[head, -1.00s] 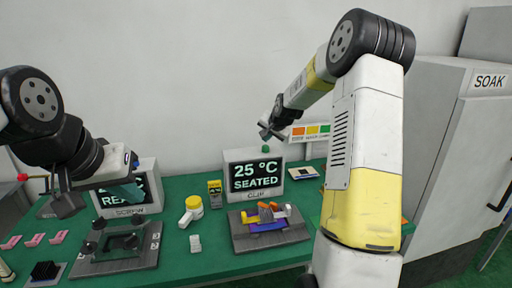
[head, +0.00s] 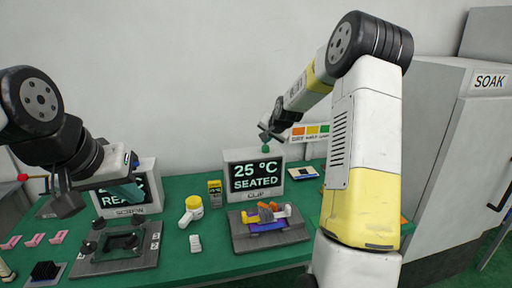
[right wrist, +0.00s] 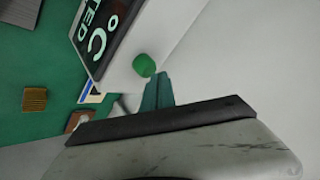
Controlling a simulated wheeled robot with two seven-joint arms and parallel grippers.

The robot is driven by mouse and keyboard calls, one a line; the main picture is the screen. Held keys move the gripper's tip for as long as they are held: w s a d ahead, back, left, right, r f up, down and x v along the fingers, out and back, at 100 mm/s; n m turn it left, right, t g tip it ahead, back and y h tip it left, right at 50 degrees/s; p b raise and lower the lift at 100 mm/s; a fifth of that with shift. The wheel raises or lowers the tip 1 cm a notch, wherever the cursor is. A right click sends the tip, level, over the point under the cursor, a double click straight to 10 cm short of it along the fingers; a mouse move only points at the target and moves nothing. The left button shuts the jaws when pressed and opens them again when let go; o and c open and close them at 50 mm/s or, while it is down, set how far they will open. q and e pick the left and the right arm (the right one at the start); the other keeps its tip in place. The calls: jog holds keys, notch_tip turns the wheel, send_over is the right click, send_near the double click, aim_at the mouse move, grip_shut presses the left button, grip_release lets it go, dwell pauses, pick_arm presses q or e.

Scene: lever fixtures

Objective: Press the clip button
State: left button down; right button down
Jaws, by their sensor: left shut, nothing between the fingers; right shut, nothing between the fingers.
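The clip button is a green knob (head: 265,149) on top of the CLIP display box (head: 254,178), whose screen reads 25 °C SEATED. My right gripper (head: 267,136) is shut and empty just above the button. In the right wrist view the green knob (right wrist: 144,65) is just beyond the shut teal fingertips (right wrist: 154,78); I cannot tell whether they touch.
The clip fixture (head: 240,242) holds purple, orange and white parts in front of the display. A SOAK cabinet (head: 445,140) is at right.

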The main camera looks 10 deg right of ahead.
aim_at(267, 147)
jog(key=shift+f, duration=0.6)
dwell(0.3)
dwell(0.4)
jog(key=shift+r, duration=1)
jog(key=shift+r, duration=0.1)
jog(key=shift+r, duration=2.4)
